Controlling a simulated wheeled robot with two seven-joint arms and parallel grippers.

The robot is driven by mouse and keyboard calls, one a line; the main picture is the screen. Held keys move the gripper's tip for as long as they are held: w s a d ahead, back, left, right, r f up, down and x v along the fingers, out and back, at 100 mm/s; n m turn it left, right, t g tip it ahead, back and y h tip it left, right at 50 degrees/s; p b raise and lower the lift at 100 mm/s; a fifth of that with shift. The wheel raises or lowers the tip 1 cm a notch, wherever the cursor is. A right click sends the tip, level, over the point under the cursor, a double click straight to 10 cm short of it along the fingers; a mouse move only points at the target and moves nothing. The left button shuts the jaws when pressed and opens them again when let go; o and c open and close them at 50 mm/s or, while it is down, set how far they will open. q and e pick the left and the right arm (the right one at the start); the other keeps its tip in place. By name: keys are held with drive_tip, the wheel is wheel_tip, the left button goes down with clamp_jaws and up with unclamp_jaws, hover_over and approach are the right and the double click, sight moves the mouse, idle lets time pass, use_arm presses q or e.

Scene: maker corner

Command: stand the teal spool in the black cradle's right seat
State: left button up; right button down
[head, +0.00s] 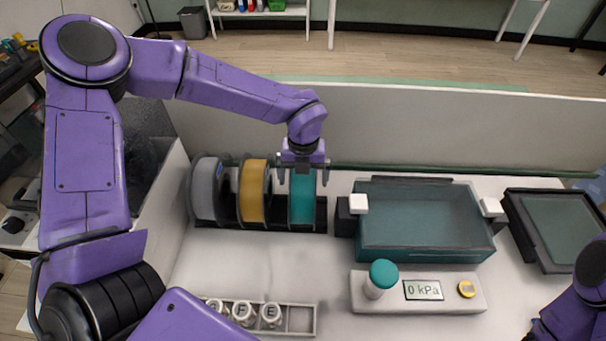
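The teal spool (303,205) stands upright at the right end of the black cradle (321,215), to the right of the yellow spool. It looks level with its neighbours, but whether it sits fully down in the right seat is hard to tell. My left gripper (303,177) points down over the top of the teal spool. Its fingers are spread wide, one on each side of the spool, with small gaps visible. My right gripper is out of the picture; only part of my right arm shows at the lower right corner.
A yellow spool (251,192) and a grey spool (205,190) stand in the cradle. Right of it are a teal bin (425,240) and a black-framed tray (525,235). A gauge panel (450,306) and a jar rack (299,322) lie in front. A low partition (430,135) runs behind.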

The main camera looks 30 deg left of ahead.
use_arm(q)
wheel_tip(320, 180, up, 11)
drive_tip(key=shift+f+b, duration=0.15)
drive_tip(key=shift+b, duration=0.6)
